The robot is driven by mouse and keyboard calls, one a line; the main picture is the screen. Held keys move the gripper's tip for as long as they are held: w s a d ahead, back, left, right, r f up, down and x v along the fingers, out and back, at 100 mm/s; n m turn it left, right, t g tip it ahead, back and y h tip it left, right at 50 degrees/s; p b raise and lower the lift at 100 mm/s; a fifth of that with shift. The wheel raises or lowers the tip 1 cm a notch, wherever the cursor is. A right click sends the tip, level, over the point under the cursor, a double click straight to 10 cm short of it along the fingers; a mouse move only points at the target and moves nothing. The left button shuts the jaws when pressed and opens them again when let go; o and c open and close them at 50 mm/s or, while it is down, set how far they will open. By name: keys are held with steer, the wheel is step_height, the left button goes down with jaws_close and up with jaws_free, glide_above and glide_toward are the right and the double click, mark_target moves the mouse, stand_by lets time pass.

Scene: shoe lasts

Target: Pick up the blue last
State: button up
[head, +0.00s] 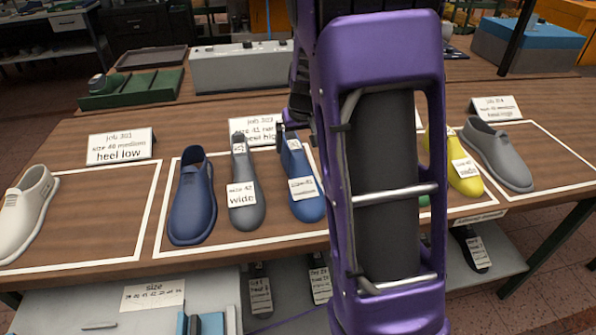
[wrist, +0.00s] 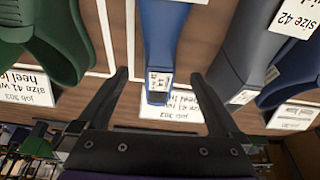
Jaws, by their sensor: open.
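The blue last (head: 307,205) stands on the table just left of my purple arm, with a white tag on its front. Its upper end lies by a dark part of my arm in the head view. In the wrist view the blue last (wrist: 172,45) runs down between the two fingers of my gripper (wrist: 158,73), with a small tag on its end. The fingers are open, with a gap on each side of the last. I cannot tell how far above it they are. A job card (wrist: 178,110) lies just beyond its end.
A grey last (head: 243,205) tagged "wide" stands close left of it, then a navy shoe (head: 192,205). A green last (wrist: 55,40) is on the other side, mostly hidden by my arm in the head view. Yellow (head: 466,178) and grey (head: 500,158) ones stand right.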

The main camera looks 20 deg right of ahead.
mark_target(294, 159)
steer(key=x, duration=0.8)
steer(key=shift+f+b, duration=0.25)
steer(key=shift+b, duration=0.1)
jaws_close()
steer(key=shift+r, duration=0.1)
